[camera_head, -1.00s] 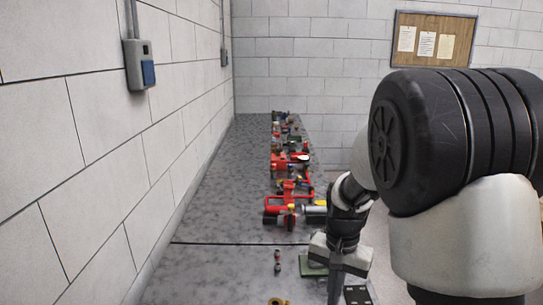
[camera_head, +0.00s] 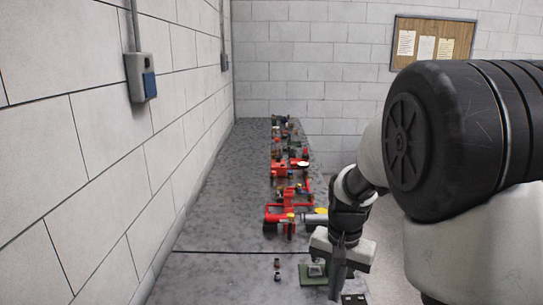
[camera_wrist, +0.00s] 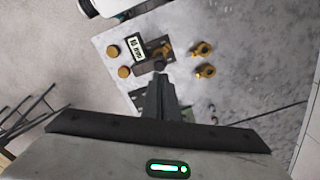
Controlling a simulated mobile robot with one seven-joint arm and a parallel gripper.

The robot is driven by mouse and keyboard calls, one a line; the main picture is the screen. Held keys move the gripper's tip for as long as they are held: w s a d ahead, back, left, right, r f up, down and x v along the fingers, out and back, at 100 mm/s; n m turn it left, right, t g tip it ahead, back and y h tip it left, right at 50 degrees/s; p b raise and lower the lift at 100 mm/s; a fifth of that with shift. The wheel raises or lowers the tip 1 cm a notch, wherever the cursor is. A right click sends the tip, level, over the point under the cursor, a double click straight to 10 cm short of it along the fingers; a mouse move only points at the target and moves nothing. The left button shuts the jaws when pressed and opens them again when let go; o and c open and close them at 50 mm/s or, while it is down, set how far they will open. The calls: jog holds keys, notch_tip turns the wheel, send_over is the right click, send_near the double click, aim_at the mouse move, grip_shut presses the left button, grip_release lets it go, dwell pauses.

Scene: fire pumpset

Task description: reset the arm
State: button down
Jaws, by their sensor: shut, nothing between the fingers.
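My arm reaches in from the right in the head view, with its large black joint close to the camera. My gripper (camera_head: 338,292) hangs downward over the near right part of the grey bench (camera_head: 205,285). Its fingers are together and hold nothing. In the wrist view my gripper (camera_wrist: 160,75) points at a small dark fixture with a labelled block (camera_wrist: 136,46) on the bench. I cannot tell whether the fingertips touch the fixture. A green plate (camera_head: 313,273) lies just left of the gripper in the head view.
Red pump parts (camera_head: 290,215) line the bench's right side farther back. Two brass fittings (camera_wrist: 204,60) and two brass discs (camera_wrist: 113,51) lie near the gripper. A block wall (camera_head: 100,190) bounds the bench on the left; the bench's left strip is clear.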

jog(key=s+r+n+t, duration=0.5)
jog(key=s+r, duration=1)
jog(key=s, duration=0.2)
jog(key=shift+s+a+n, duration=0.25)
jog(key=shift+s+n, duration=0.1)
jog(key=shift+n, duration=0.05)
